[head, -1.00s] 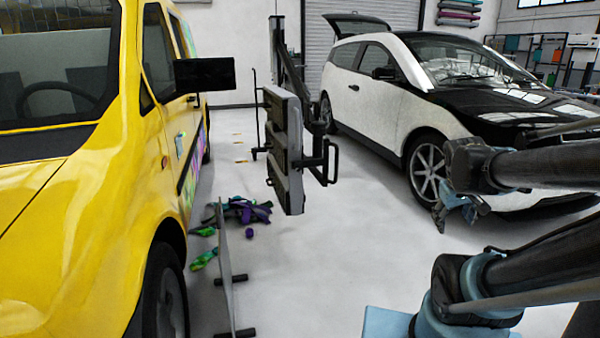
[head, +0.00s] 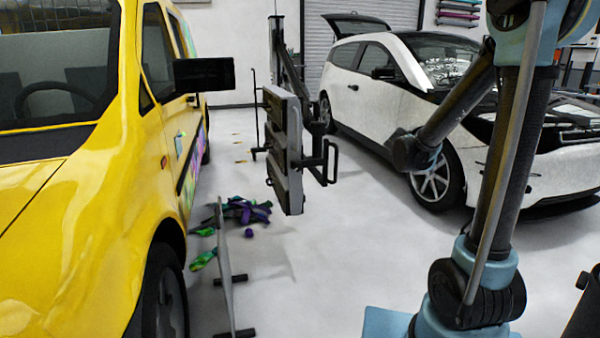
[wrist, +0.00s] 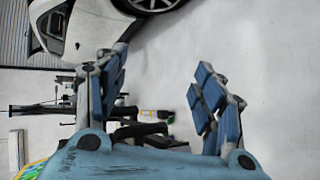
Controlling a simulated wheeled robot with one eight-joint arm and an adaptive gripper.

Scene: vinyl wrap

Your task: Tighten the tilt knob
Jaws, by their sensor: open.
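A flat grey panel head (head: 285,150) hangs on a dark upright stand (head: 290,62) in the head view. A black bracket and loop handle (head: 331,162) are at its right side. I cannot pick out the tilt knob for certain; it may be among the bracket's dark parts. My gripper (wrist: 162,90) is open and empty in the wrist view, its blue-padded fingers wide apart. Dark stand parts (wrist: 128,131) show beyond and between the fingers, apart from them. In the head view my arm's end is right of the panel, with clear space between; the fingers are not distinct there.
A yellow van (head: 90,200) fills the left side, its black mirror (head: 204,75) reaching towards the panel. A white car (head: 375,85) stands behind right. The middle floor is clear.

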